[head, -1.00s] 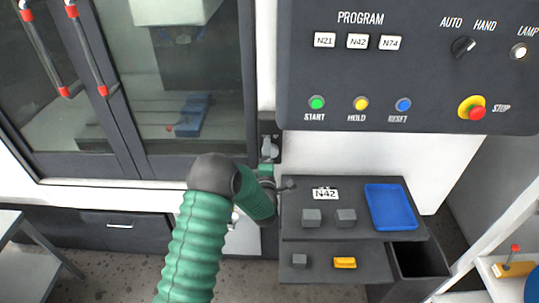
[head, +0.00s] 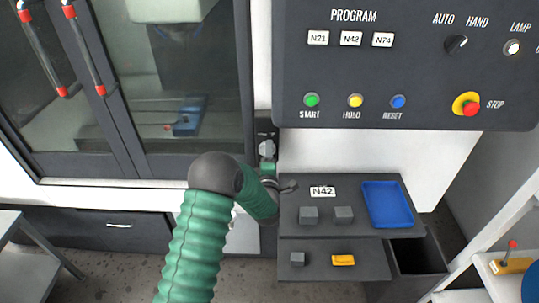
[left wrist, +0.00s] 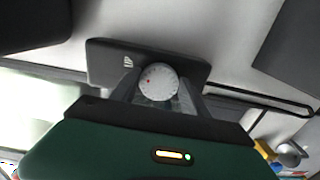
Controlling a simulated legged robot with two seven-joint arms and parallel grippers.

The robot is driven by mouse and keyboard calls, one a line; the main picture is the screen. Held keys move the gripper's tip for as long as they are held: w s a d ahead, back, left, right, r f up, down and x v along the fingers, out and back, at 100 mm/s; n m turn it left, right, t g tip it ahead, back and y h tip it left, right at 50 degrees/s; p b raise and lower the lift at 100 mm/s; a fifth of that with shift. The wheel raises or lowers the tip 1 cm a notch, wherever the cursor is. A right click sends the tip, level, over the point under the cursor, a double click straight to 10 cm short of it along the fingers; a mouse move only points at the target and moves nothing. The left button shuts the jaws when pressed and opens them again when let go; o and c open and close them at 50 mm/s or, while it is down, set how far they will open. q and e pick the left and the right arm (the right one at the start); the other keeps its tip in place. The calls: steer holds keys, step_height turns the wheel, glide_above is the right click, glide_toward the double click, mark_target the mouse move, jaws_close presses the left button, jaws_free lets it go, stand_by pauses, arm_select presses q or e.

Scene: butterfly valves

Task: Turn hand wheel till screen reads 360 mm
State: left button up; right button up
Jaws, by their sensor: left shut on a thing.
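A round light-grey knob (left wrist: 158,82) with marks around its face and a red dot sits on a dark plate (left wrist: 105,52) in the left wrist view. It looks like the hand wheel. In the head view a grey knob (head: 267,148) shows on a narrow dark strip between the machine door and the shelf. My left gripper (left wrist: 157,92) has one finger on each side of the knob and is shut on it. No screen with a millimetre reading shows. My right gripper is not in view.
A dark control panel (head: 405,70) with buttons and a red stop button (head: 470,108) hangs above right. Below it is a dark shelf (head: 365,230) with grey blocks, a yellow piece (head: 343,260) and a blue tray (head: 387,204). Glass machine doors (head: 190,110) stand left.

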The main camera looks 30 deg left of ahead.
arm_select(q)
steer(key=m+b, duration=0.2)
steer(key=m, duration=0.5)
steer(key=m+b, duration=0.3)
steer(key=m, duration=0.5)
steer(key=a+m+b, duration=0.1)
steer(key=m+b, duration=0.2)
steer(key=m, duration=0.4)
steer(key=shift+r+m, duration=0.35)
steer(key=shift+m, duration=0.05)
steer(key=shift+d, duration=0.1)
steer(key=o, duration=1.4)
steer(key=shift+f, duration=0.3)
